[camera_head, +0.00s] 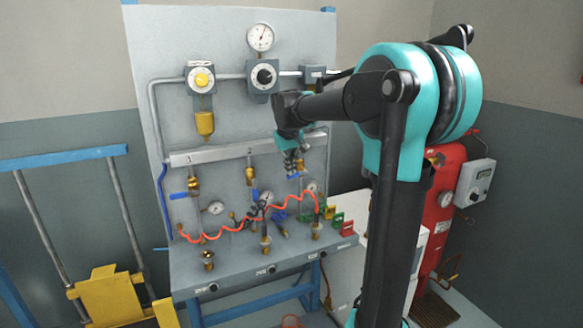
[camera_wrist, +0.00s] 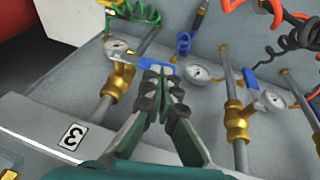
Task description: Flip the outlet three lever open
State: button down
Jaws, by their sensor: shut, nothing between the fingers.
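The outlet three valve (camera_wrist: 117,82) is a brass body on a grey pipe, above the label "3" (camera_wrist: 72,136) in the wrist view. Its blue lever (camera_wrist: 158,64) points sideways, across the pipe. My gripper (camera_wrist: 162,80) is shut and empty, its fingertips overlapping the lever's blue end in the picture. I cannot tell whether they touch it. In the head view my gripper (camera_head: 290,168) is in front of the right-hand outlet and hides most of its valve; a blue bit of lever (camera_head: 292,177) shows just below.
The middle outlet valve (camera_wrist: 237,122) stands beside, its blue lever (camera_wrist: 250,79) along its pipe. The left outlet's blue lever (camera_head: 179,195) sticks out sideways.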

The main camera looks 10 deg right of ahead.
notch_tip(320, 180, down, 8)
jog(key=d+n+t+h, duration=0.1)
jog(key=t+h, duration=0.2)
jog(key=h, duration=0.7)
jog(key=shift+n+t+h, duration=0.4)
jog(key=shift+w+r, duration=0.15)
jog(key=shift+r, duration=0.1)
jog(key=shift+r, duration=0.65)
jog(key=shift+a, duration=0.15)
